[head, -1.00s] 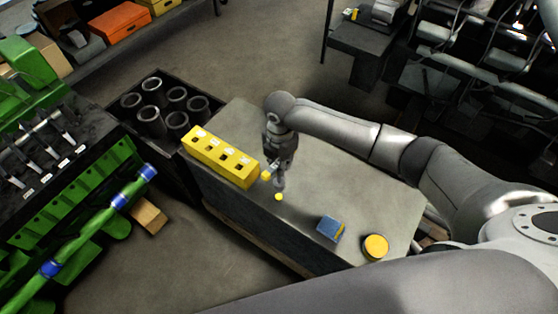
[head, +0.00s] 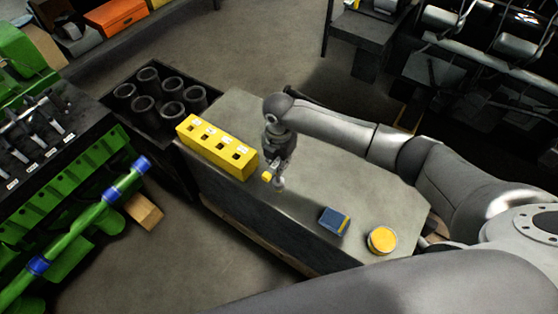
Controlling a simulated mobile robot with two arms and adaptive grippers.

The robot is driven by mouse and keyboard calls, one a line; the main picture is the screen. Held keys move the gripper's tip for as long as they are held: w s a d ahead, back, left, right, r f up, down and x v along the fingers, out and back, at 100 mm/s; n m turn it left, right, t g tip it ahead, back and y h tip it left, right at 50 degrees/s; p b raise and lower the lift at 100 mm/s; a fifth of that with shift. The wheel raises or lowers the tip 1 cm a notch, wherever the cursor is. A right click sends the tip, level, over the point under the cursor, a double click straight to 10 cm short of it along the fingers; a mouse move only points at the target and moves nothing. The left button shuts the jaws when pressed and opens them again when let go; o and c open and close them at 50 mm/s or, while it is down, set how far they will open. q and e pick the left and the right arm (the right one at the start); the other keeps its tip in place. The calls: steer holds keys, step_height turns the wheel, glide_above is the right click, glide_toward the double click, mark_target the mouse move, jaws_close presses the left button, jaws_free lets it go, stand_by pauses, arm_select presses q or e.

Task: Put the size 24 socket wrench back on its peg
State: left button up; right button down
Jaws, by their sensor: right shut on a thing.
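My right gripper (head: 278,178) points down over the grey bench top, just right of the near end of the yellow block. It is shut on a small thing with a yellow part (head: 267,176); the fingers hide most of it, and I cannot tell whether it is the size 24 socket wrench. Several silver tools (head: 42,133) sit in a row on a dark rack with small white labels at the left; the sizes are too small to read. The yellow block (head: 215,148) has a row of labelled square holes. My left gripper is out of view.
A blue box (head: 334,221) and a round yellow-topped tin (head: 382,240) stand on the near right of the bench (head: 300,215). A crate of dark cylinders (head: 171,110) stands beyond the block. A green engine (head: 85,200) with a green and blue pipe is at left.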

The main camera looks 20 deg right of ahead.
stand_by(0.4)
steer(key=shift+p, duration=0.35)
steer(key=shift+f, duration=0.15)
steer(key=shift+f+b, duration=0.7)
steer(key=shift+f, duration=0.35)
steer(key=c, duration=0.8)
jaws_free()
steer(key=shift+o, duration=0.2)
steer(key=shift+r, duration=0.1)
